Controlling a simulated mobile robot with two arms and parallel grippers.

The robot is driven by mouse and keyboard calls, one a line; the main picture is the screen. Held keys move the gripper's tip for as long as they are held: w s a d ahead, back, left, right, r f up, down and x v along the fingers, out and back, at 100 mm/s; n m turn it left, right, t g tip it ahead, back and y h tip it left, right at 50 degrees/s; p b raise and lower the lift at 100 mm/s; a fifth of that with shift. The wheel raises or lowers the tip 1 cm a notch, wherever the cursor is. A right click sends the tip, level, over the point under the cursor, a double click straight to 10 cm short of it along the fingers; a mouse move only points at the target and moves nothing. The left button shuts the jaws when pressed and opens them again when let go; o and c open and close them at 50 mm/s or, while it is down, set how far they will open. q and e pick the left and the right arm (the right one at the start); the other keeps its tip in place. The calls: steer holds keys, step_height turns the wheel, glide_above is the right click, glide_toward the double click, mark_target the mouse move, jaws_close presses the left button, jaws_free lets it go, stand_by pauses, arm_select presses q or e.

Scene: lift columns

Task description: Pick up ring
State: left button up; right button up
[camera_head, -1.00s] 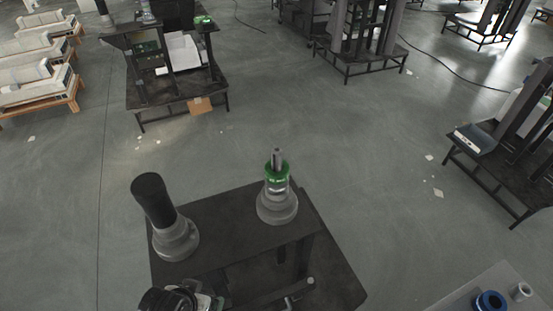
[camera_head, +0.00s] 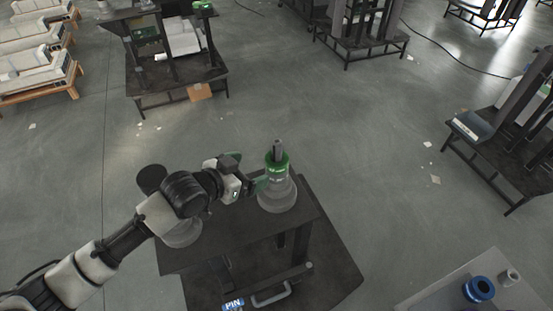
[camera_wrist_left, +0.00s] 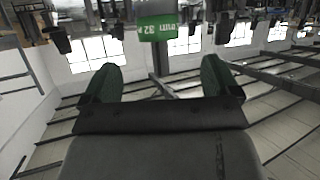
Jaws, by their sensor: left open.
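A green ring (camera_head: 277,166) with white print sits around an upright pin (camera_head: 277,148) on a grey stepped base (camera_head: 277,196). My left gripper (camera_head: 259,185) is just left of the ring, its green fingertips close to it. Whether they touch the ring cannot be told from the head view. A green band printed with 32, apparently the ring (camera_wrist_left: 170,28), shows beyond the fingertips. My right gripper is not in view.
The base stands on a dark table (camera_head: 235,232). A second grey base with a dark cylinder (camera_head: 151,178) stands behind my left arm. A grey surface (camera_head: 445,290) at the lower right holds a blue ring (camera_head: 480,289). Open floor lies beyond the table.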

mark_target(273, 160)
arm_select(q)
steer(key=x, duration=0.2)
steer(key=p+x, duration=0.1)
steer(key=x, duration=0.2)
steer(key=shift+d+r, duration=0.15)
steer(key=shift+r, duration=0.1)
steer(key=shift+w+d+f+p, duration=0.15)
steer(key=shift+w+d+p, duration=0.15)
steer(key=shift+p, duration=0.05)
steer(key=p+x, duration=0.1)
steer(key=x, duration=0.3)
steer(key=shift+p, duration=0.35)
steer(key=shift+w+d, duration=0.2)
steer(key=shift+d, duration=0.05)
steer(key=shift+a, duration=0.1)
steer(key=shift+c, duration=1.3)
steer(key=c, duration=0.9)
steer(key=shift+o, duration=0.2)
